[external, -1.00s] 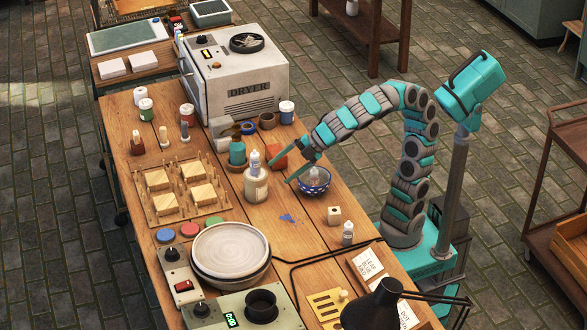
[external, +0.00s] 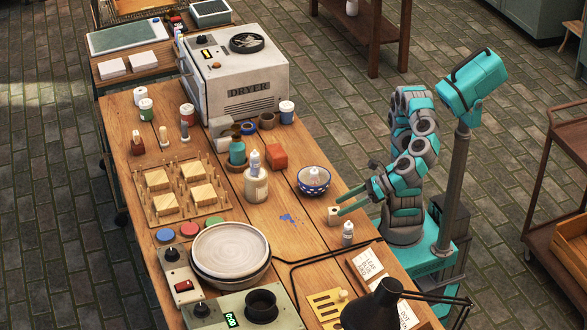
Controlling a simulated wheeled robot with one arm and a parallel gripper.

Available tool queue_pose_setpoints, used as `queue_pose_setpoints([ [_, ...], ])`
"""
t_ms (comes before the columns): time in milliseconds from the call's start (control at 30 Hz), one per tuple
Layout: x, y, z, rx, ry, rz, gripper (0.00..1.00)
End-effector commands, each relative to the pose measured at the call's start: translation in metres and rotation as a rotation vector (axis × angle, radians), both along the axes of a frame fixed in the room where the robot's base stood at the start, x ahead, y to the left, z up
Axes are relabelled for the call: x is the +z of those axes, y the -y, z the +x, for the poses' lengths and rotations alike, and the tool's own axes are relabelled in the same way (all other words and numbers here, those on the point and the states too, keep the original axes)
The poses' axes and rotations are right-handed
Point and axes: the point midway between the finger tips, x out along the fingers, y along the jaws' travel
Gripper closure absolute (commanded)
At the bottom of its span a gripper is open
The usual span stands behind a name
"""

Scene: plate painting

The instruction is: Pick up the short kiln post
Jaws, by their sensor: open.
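A small cream block (external: 333,217) with a dark hole stands upright on the right side of the wooden table; it looks like the short kiln post. My gripper (external: 340,204) is open, its two teal fingers pointing left. The fingertips are close to the block's top right side, partly overlapping it in this view. I cannot tell whether they touch it or how high they are above the table.
A blue patterned bowl (external: 313,180) stands just behind the block. A small white dropper bottle (external: 347,232) stands in front of it. A black cable (external: 300,262) runs nearby, and a black lamp (external: 375,305) stands at the front. Bare table lies left of the block.

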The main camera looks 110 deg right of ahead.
Motion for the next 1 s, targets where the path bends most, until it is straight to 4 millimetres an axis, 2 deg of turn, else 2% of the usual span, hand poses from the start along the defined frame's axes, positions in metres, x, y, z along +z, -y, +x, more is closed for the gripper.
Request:
queue_pose_setpoints([
  [33,-0.007,-0.003,-0.004,0.035,0.014,-0.054,0.20],
  [200,-0.013,-0.005,-0.010,0.096,0.055,-0.189,0.20],
  [367,-0.013,-0.005,-0.010,0.111,0.069,-0.226,0.20],
  [800,-0.028,0.004,0.023,0.109,0.067,-0.224,0.20],
  [1000,-0.031,0.006,0.032,0.109,0.068,-0.224,0.20],
])
